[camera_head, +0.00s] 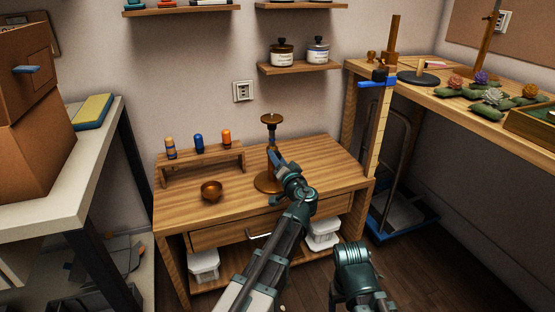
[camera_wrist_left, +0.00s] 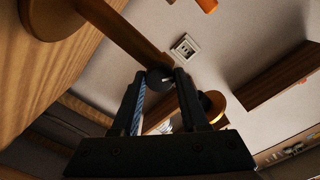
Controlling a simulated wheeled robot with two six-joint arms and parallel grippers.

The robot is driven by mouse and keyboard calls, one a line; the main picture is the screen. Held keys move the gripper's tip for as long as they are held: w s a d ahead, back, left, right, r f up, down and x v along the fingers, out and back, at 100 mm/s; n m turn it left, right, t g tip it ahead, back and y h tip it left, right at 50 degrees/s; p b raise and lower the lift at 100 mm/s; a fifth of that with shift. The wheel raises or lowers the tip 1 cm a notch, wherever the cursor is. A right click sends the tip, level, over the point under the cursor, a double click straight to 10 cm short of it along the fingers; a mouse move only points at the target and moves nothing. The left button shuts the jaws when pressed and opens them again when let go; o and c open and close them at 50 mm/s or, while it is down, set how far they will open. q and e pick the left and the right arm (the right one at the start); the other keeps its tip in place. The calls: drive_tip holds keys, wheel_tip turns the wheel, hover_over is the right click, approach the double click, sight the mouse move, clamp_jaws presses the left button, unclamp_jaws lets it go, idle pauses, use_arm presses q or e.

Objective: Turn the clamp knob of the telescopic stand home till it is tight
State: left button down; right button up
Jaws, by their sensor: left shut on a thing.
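The telescopic stand (camera_head: 268,182) stands upright on the wooden desk, with a round brown base and a small brass plate (camera_head: 271,119) on top. In the left wrist view its pole (camera_wrist_left: 125,36) runs slantwise from the base to the fingertips. The dark round clamp knob (camera_wrist_left: 160,76) sits between the fingertips of my left gripper (camera_wrist_left: 161,82), which is shut on it. In the head view my left gripper (camera_head: 273,156) is at the pole, and the arm hides part of the stand. How tight the knob is cannot be seen. Only part of my right arm shows, without its gripper.
A tall wooden post with a blue clamp (camera_head: 377,84) stands at the desk's right. Shelves with jars (camera_head: 282,54) hang above.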

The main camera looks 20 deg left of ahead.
use_arm(q)
drive_tip(key=shift+m, duration=4.3)
drive_tip(key=shift+c, duration=2.1)
unclamp_jaws()
